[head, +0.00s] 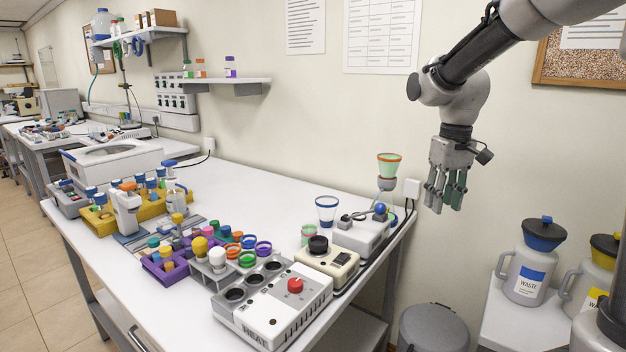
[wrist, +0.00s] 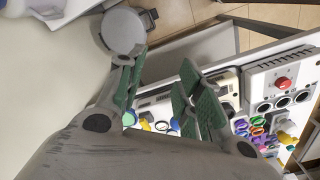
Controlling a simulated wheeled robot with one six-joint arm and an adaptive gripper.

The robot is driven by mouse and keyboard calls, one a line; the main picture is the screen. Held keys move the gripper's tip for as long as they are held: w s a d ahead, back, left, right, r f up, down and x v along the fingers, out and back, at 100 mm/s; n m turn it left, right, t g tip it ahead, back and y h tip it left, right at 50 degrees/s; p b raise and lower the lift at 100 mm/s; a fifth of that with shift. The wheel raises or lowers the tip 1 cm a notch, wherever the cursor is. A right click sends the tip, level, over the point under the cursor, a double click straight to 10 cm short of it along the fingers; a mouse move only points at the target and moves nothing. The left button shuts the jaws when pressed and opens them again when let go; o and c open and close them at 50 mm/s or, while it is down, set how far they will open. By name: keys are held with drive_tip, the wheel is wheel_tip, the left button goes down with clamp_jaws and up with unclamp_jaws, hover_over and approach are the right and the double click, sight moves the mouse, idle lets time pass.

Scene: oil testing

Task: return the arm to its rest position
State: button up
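My gripper (head: 443,200) hangs from my raised arm (head: 465,85), to the right of the white bench and in front of the wall. Its green-padded fingers point down, above the height of the bench top. In the wrist view, the fingers of my gripper (wrist: 160,92) stand apart with nothing between them. The bench equipment shows behind and to the right of the fingers there. My gripper touches nothing in either view.
The white bench (head: 270,190) holds a heater block (head: 272,305), tube racks and a small device with an orange-rimmed funnel (head: 389,165) left of my gripper. Waste jugs (head: 529,265) stand at lower right. A grey bin (head: 432,328) is below. A corkboard (head: 575,62) hangs behind my arm.

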drive_tip(key=s+d+r+m+t, duration=0.1)
drive_tip(key=s+d+t, duration=0.1)
drive_tip(key=s, duration=0.9)
drive_tip(key=s+d+r+m+t, duration=0.1)
drive_tip(key=s+d, duration=0.4)
drive_tip(key=s, duration=0.6)
drive_tip(key=shift+s+r+m+t, duration=0.3)
drive_tip(key=shift+r+m+t, duration=0.05)
drive_tip(key=shift+m+t, duration=0.15)
